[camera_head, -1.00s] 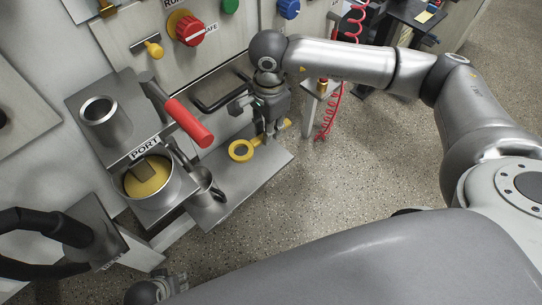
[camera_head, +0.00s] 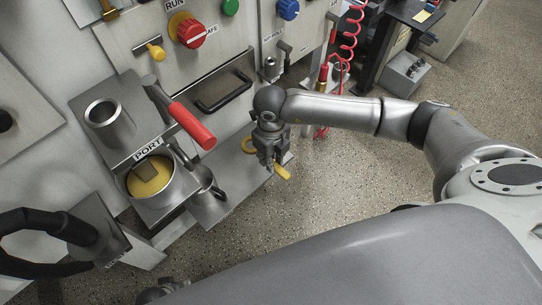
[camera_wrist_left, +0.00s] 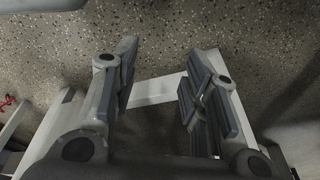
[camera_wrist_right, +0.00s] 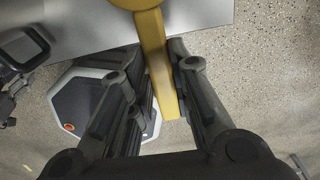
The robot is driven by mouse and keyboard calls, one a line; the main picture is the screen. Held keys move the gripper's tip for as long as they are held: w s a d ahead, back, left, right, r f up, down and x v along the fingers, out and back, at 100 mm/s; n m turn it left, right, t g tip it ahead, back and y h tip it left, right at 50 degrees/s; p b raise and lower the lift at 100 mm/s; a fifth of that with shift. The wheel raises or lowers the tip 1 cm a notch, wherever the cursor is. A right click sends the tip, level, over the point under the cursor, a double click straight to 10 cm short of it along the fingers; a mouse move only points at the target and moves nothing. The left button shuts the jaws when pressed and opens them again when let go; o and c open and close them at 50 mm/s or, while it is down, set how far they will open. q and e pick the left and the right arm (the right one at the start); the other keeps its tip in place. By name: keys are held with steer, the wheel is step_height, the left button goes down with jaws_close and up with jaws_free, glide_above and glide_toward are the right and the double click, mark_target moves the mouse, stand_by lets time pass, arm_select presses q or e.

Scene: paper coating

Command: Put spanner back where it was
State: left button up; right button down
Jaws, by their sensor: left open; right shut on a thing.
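The spanner is yellow with a ring end. My right gripper is shut on the spanner's handle, near the right end of the metal shelf (camera_head: 235,178). In the right wrist view the spanner (camera_wrist_right: 156,60) runs between the two fingers of the right gripper (camera_wrist_right: 163,90). Whether the spanner touches the shelf I cannot tell. My left gripper (camera_wrist_left: 158,90) is open and empty above the speckled floor.
A pot of yellow material (camera_head: 150,178) stands at the port, with a red-handled lever (camera_head: 190,122) above it. A black drawer handle (camera_head: 224,93) is on the panel. A red coiled hose (camera_head: 350,45) hangs behind. Floor at right is open.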

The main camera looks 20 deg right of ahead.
step_height(320, 180, down, 3)
steer(key=shift+r+b, duration=0.15)
steer(key=shift+b, duration=0.85)
arm_select(q)
step_height(320, 180, up, 18)
steer(key=w+t+b, duration=0.1)
steer(key=b, duration=0.2)
arm_select(e)
steer(key=shift+f, duration=1.95)
arm_select(q)
steer(key=shift+r, duration=0.1)
steer(key=shift+s+f+b, duration=0.1)
steer(key=shift+f+b, duration=0.2)
steer(key=shift+b, duration=0.15)
arm_select(e)
steer(key=shift+f, duration=0.6)
steer(key=c, duration=1.3)
jaws_free()
arm_select(q)
steer(key=shift+r, duration=0.25)
arm_select(e)
steer(key=shift+o, duration=0.2)
